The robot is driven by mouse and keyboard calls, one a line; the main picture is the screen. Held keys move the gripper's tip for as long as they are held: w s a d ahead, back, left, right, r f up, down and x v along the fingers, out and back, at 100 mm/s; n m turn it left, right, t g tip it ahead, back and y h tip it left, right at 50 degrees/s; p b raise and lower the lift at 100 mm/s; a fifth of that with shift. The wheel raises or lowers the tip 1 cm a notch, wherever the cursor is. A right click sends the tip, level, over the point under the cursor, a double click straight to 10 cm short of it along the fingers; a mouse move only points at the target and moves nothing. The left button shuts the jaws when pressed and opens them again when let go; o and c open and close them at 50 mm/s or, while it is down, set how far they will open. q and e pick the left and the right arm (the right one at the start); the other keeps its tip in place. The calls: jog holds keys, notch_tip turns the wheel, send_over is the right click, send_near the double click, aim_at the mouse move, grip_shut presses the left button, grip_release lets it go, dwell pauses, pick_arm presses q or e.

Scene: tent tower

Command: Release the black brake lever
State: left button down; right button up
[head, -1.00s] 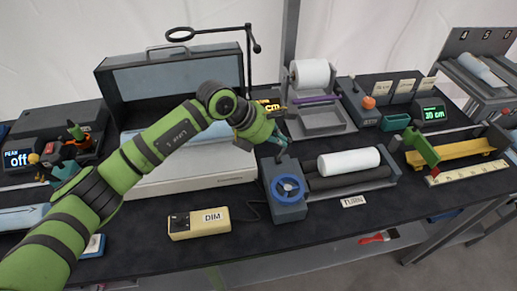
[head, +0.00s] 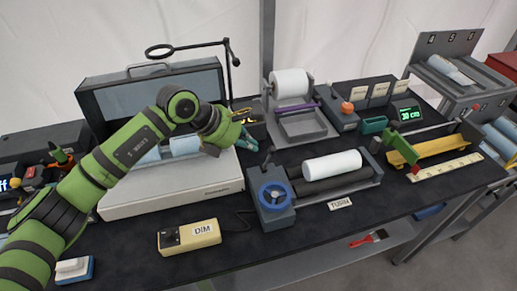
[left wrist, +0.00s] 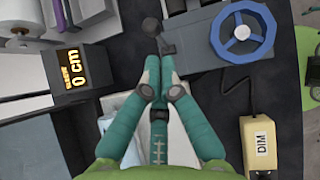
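The black brake lever (head: 267,157) stands at the back left of the roller machine with the blue handwheel (head: 274,194). In the left wrist view the lever (left wrist: 160,38) has a round dark knob and lies just beyond my fingertips. My left gripper (head: 250,142) is left of the lever in the head view. In the left wrist view its teal fingers (left wrist: 158,72) are together, with nothing seen between them. A small gap seems to separate them from the lever; contact cannot be told surely. My right gripper is not in view.
A white roll (head: 332,165) lies on the machine's dark rollers. A cream DIM box (head: 190,237) with a cable stands front left. An open grey case (head: 150,95) is behind my left arm. A paper roll stand (head: 300,125) is behind the machine.

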pick_arm(q)
jog(key=s+a+r+b, duration=0.2)
jog(key=a+r+b, duration=0.1)
jog(key=r, duration=0.6)
jog(key=shift+a, duration=0.2)
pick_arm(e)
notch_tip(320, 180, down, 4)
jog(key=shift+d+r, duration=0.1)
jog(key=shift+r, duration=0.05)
